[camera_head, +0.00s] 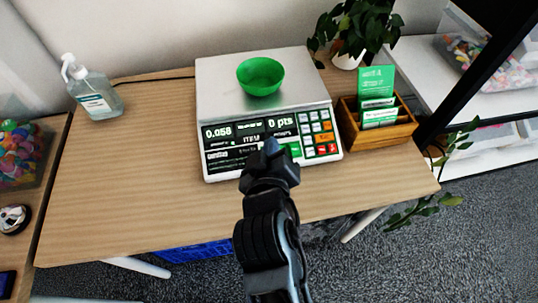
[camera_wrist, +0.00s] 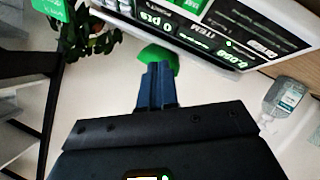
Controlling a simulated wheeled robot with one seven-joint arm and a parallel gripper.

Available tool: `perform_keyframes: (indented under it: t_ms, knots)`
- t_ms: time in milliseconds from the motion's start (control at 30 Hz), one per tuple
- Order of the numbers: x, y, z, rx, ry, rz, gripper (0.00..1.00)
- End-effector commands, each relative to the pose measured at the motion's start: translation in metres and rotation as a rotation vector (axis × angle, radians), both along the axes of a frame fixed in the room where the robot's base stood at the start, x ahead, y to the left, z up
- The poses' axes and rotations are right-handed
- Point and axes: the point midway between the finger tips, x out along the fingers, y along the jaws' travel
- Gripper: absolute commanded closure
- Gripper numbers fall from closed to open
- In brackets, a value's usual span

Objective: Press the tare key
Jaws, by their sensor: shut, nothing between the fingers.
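A counter scale (camera_head: 222,104) with a steel top stands on the wooden table. Its front panel has a lit display (camera_head: 248,130) that reads 0.058 and 0 pts, and a keypad (camera_head: 318,132) of white, orange, green and red keys at the right. Key labels are too small to read, so I cannot tell which is the tare key. A green bowl (camera_head: 260,76) sits on the scale top. My gripper (camera_head: 271,147) is shut and empty, in front of the panel just left of the keypad, covering part of it. Its fingertips also show in the wrist view (camera_wrist: 157,72), below the display.
A wooden card box (camera_head: 396,130) with green cards stands close right of the scale, with a potted plant (camera_head: 356,28) behind. A sanitizer bottle (camera_head: 95,94) stands at the table's left. The table (camera_head: 130,190) left of and in front of the scale is clear.

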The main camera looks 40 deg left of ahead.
Motion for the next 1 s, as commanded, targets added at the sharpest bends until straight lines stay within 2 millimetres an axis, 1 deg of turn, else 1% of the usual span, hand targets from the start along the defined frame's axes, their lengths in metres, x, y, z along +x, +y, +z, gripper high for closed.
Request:
perform_keyframes:
  t_ms: [33, 100, 300, 400, 600, 1000]
  knots:
    - [0.002, 0.002, -0.014, 0.0, 0.0, 0.0, 1.0]
    - [0.004, 0.005, -0.024, -0.001, 0.001, 0.0, 1.0]
    - [0.011, 0.013, -0.045, -0.001, 0.001, 0.0, 1.0]
    - [0.014, 0.016, -0.052, -0.001, 0.001, -0.001, 1.0]
    - [0.017, 0.019, -0.06, -0.001, 0.001, -0.001, 1.0]
    - [0.017, 0.02, -0.06, -0.001, 0.001, -0.001, 1.0]
